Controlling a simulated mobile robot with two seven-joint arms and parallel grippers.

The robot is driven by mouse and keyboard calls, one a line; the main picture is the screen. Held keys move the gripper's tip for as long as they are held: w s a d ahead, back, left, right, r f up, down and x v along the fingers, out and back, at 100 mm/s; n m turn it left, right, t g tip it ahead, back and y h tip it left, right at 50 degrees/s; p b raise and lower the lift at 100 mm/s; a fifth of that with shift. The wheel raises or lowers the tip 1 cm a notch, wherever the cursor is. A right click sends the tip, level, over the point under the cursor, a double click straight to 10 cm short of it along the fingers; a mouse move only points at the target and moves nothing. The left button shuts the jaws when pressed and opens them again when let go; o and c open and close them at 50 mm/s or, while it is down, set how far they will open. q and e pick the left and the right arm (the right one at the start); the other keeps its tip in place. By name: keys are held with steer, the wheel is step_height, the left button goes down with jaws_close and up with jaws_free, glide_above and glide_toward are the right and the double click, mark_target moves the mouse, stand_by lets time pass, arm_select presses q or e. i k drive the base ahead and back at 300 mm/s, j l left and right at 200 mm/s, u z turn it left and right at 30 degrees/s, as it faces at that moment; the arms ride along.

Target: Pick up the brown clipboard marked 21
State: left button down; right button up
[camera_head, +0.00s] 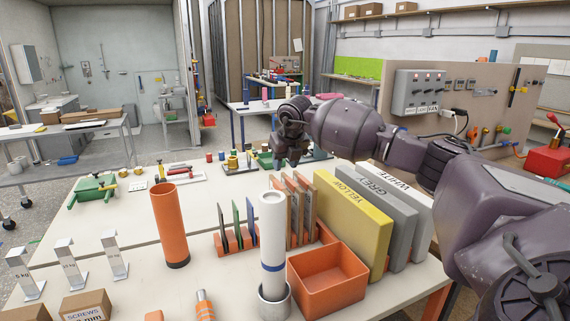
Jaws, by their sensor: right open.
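Several brown clipboards (303,209) stand upright side by side in an orange rack (238,240) on the white table. Their markings are too small to read, so I cannot tell which is 21. The white tube in front hides part of them. My right gripper (287,160) reaches in from the right, pointing down. It is open and appears empty, above and behind the clipboards, apart from them. My left gripper is not in view.
Yellow (350,222), grey (385,225) and white (412,220) labelled boards stand right of the clipboards. In front are a white tube (272,240) in a metal cup and an orange bin (328,290). An orange cylinder (170,225) stands left. Thin dark and green plates share the rack.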

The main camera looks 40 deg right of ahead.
mark_target(297, 217)
steer(key=z, duration=1.3)
